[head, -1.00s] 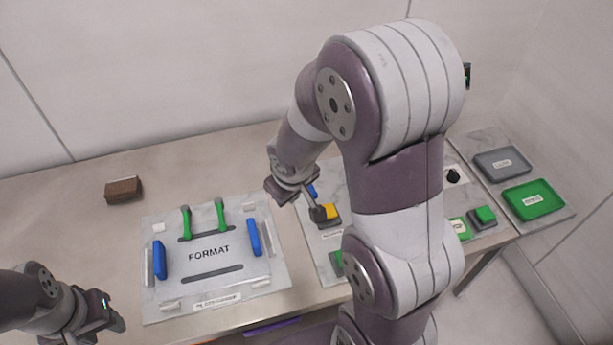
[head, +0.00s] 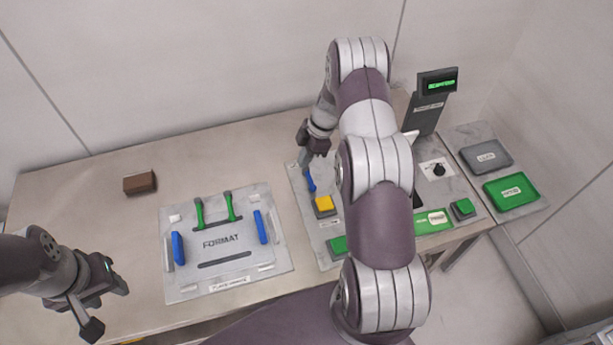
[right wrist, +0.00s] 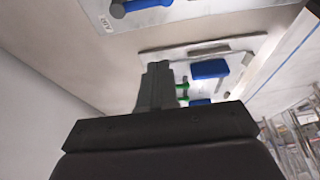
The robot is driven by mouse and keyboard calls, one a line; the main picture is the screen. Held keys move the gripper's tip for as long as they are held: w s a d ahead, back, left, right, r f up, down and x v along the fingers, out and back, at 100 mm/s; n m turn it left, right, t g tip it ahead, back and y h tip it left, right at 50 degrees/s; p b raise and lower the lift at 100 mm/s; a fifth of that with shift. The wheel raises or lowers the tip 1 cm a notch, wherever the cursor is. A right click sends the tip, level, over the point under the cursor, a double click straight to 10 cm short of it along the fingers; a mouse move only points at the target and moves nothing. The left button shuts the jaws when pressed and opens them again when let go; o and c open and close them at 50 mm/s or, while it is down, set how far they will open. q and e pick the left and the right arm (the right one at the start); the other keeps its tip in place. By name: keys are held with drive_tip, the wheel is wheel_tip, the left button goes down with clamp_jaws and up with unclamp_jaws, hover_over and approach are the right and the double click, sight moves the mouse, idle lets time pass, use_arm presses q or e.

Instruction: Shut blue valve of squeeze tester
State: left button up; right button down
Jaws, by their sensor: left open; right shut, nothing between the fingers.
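The blue valve (head: 310,182) is a small blue lever on the grey marbled panel (head: 299,196) right of the FORMAT plate. Its handle lies lengthwise, roughly front to back. A blue lever with a dark pivot also shows at the top edge of the right wrist view (right wrist: 148,4). My right gripper (head: 302,157) is shut and empty, just past the far end of the valve; contact cannot be told. Its closed fingers show in the right wrist view (right wrist: 156,85). My left gripper (head: 107,305) is open and empty at the front left.
A yellow button (head: 324,204) and a green button (head: 337,245) sit nearer on the panel. The FORMAT plate (head: 222,272) has blue and green handles. A brown block (head: 139,183) lies back left. A display (head: 437,82) and green tray (head: 511,191) stand right.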

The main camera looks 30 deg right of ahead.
sight(309, 179)
drive_tip(key=p+x, duration=0.3)
drive_tip(key=x, duration=0.6)
drive_tip(key=shift+w+a+f, duration=0.1)
drive_tip(key=shift+a+f, duration=0.1)
drive_tip(key=shift+a, duration=0.05)
drive_tip(key=d, duration=0.1)
drive_tip(key=d+p, duration=0.1)
drive_tip(key=d, duration=0.1)
drive_tip(key=shift+s+d+f+p, duration=0.15)
drive_tip(key=shift+s+f+p, duration=0.15)
drive_tip(key=shift+s+p, duration=0.1)
drive_tip(key=shift+s+d+f, duration=0.1)
drive_tip(key=shift+d+f, duration=0.05)
drive_tip(key=shift+d, duration=0.2)
drive_tip(key=shift+a, duration=0.1)
